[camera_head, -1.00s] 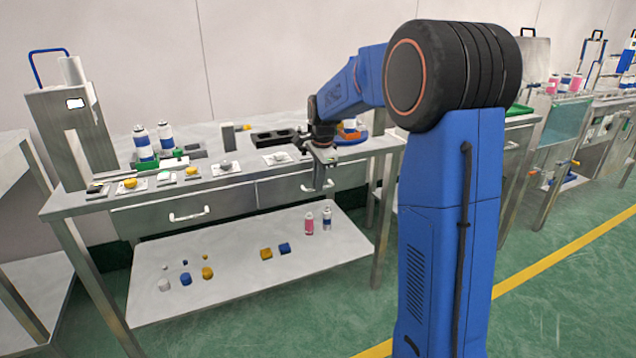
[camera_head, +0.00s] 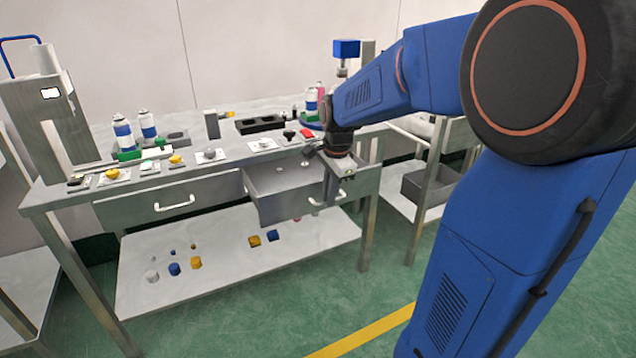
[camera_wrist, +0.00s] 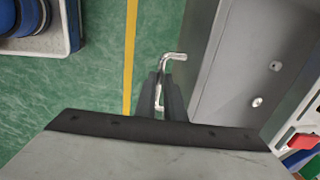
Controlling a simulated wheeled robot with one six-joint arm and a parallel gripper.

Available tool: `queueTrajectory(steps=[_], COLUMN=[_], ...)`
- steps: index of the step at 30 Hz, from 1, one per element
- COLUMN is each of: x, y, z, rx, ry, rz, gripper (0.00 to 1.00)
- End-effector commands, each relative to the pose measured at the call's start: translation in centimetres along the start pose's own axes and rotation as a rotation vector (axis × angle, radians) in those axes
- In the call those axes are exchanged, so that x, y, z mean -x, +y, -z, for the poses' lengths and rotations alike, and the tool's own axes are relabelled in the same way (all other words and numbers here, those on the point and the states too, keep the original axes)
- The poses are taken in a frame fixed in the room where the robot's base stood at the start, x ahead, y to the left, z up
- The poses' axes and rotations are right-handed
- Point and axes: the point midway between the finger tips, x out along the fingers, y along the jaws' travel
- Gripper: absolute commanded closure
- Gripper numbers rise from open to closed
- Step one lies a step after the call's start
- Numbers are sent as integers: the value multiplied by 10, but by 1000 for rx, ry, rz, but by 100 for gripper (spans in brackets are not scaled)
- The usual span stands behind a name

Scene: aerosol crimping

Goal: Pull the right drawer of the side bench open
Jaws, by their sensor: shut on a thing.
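The right drawer (camera_head: 283,208) of the side bench is pulled part of the way out, with its grey inside showing from above. My gripper (camera_wrist: 162,90) is shut on this handle, with one dark finger on each side of the bar. In the head view my gripper (camera_head: 338,192) is at the drawer front, and the handle is mostly hidden behind it.
The left drawer (camera_head: 140,207) is shut. Cans, buttons and fixtures stand on the bench top (camera_head: 75,190). Small parts lie on the lower shelf (camera_head: 215,285). Two small metal pieces (camera_wrist: 257,102) (camera_wrist: 275,66) are in the open drawer. Green floor (camera_head: 270,330) in front is clear.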

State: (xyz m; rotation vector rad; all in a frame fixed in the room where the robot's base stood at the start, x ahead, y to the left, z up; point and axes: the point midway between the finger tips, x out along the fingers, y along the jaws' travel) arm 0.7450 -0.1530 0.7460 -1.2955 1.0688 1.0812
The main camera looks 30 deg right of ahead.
Motion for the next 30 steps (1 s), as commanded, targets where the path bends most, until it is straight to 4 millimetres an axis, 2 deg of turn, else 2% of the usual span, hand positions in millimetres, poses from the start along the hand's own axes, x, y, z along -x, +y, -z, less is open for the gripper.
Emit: queueTrajectory(steps=[1, 6, 12, 18, 27, 28, 30], x=[3, 8, 12, 13, 13, 13, 13], y=[12, 40, 60, 67, 67, 67, 67], z=[0, -1, -1, -1, -1, -1, -1], rx=[-1, -1, 0, 0, 1, 1, 1], ry=[0, 1, 1, 1, 1, 1, 1], rz=[1, 2, 2, 1, 2, 2, 2], gripper=[100, 100, 100, 100, 100, 88, 72])
